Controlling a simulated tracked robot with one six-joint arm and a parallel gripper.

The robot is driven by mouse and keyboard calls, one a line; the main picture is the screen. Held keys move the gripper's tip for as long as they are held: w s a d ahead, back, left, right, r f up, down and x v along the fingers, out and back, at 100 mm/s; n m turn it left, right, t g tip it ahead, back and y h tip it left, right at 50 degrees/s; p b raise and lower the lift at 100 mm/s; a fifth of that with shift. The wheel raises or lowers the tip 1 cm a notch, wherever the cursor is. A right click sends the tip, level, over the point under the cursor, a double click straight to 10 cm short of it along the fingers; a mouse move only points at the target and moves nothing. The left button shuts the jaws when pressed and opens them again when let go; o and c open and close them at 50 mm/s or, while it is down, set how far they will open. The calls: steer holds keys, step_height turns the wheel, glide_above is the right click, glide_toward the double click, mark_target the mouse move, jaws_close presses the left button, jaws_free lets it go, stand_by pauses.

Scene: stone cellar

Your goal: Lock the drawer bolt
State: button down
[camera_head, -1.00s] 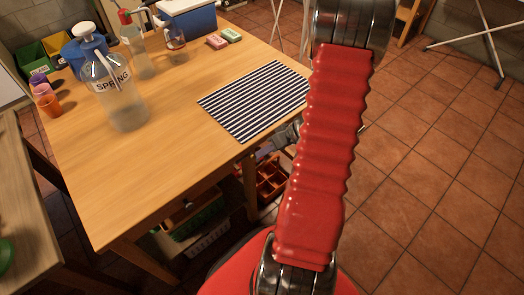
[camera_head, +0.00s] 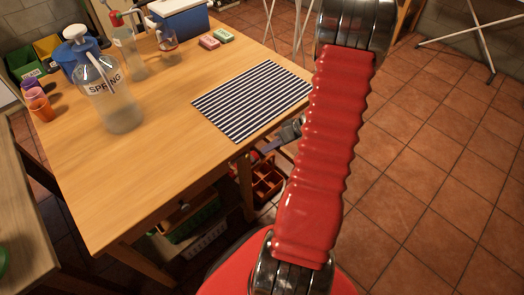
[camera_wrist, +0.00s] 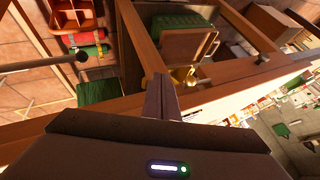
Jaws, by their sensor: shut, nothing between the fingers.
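My gripper (camera_head: 267,148) shows past the table's right side in the head view, partly hidden behind my red-sleeved arm. In the wrist view my gripper's fingers (camera_wrist: 161,92) are together with nothing between them. A small brass fitting (camera_wrist: 186,77), which looks like the bolt, sits on the wooden frame just right of the fingertips. I cannot tell whether they touch, or how the bolt is set. A wooden panel (camera_wrist: 187,47) lies beyond it, perhaps part of the drawer. In the head view a small dark knob (camera_head: 184,205) shows under the table's front edge.
The wooden table (camera_head: 160,150) bears a striped mat (camera_head: 252,98), a large spring-water bottle (camera_head: 106,95), cups and a blue cooler (camera_head: 180,18). Red bins (camera_head: 265,185) and a green crate stand below it. Tiled floor (camera_head: 430,170) is open at right.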

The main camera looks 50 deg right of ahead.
steer(key=v, duration=0.9)
stand_by(0.5)
steer(key=s+a+m+g, duration=0.2)
steer(key=s+a+m, duration=0.15)
steer(key=m, duration=0.25)
steer(key=a+r+n+h, duration=0.2)
steer(key=a+r+n, duration=0.1)
steer(key=a+r, duration=0.9)
steer(key=w+a+r+n+t+h, duration=0.1)
steer(key=a+r+n, duration=0.3)
steer(key=a+r, duration=0.9)
steer(key=a+h, duration=0.1)
steer(key=a, duration=0.5)
steer(key=shift+w+h, duration=0.2)
steer(key=shift+h, duration=0.2)
